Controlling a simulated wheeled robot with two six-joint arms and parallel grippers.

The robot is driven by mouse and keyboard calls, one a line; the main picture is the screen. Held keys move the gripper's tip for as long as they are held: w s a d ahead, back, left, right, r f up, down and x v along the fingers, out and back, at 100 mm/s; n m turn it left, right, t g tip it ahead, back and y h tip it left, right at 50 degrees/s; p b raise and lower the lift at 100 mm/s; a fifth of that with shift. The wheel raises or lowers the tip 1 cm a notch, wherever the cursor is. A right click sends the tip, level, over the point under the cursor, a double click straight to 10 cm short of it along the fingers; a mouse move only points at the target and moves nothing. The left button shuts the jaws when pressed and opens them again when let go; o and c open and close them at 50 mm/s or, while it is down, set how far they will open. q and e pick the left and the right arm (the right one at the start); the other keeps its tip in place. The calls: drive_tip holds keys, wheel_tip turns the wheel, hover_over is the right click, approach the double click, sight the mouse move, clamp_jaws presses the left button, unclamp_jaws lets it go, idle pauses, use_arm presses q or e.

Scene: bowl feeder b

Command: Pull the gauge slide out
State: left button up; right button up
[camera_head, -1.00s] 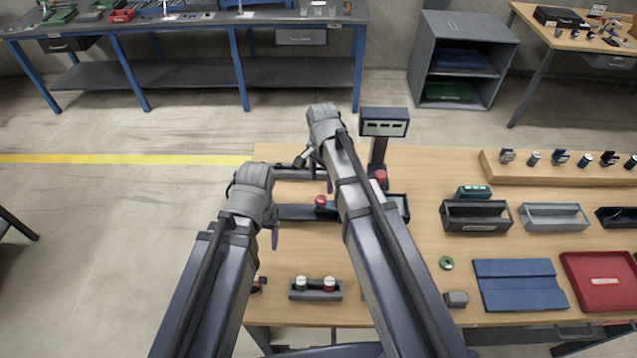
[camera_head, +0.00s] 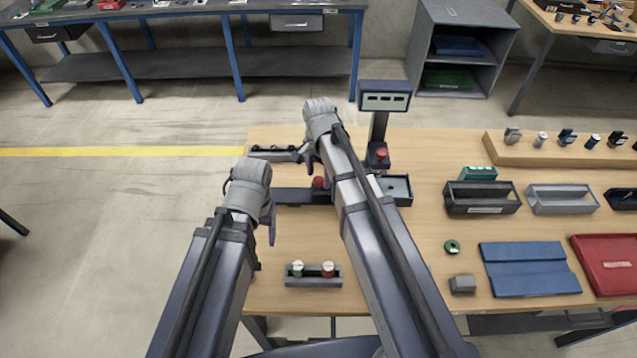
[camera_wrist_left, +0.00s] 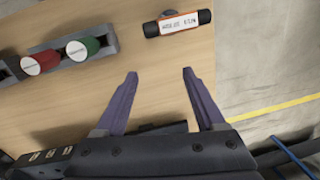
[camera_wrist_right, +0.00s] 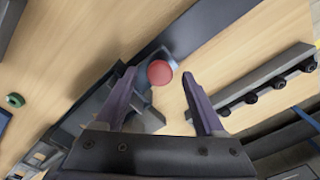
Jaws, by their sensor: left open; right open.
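The gauge is a dark fixture with a display on a post (camera_head: 384,101). A long dark bar, which looks like its slide (camera_head: 290,196), runs left from it and carries a red knob (camera_head: 318,183). In the right wrist view the knob (camera_wrist_right: 159,73) shows beyond and between my open fingertips, apart from them, with the bar (camera_wrist_right: 205,28) behind it. My right gripper (camera_head: 308,162) is open above the knob, empty. My left gripper (camera_head: 271,222) is open and empty above the table's left part, front of the bar.
A small holder with a green and a red cap (camera_head: 313,275) stands in front. A dark rack (camera_head: 275,153) lies behind the bar. Bins (camera_head: 481,200), a blue tray (camera_head: 528,270) and a red tray (camera_head: 607,264) are right.

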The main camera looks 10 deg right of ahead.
drive_tip(key=shift+f, duration=0.4)
clamp_jaws()
idle(0.4)
idle(0.8)
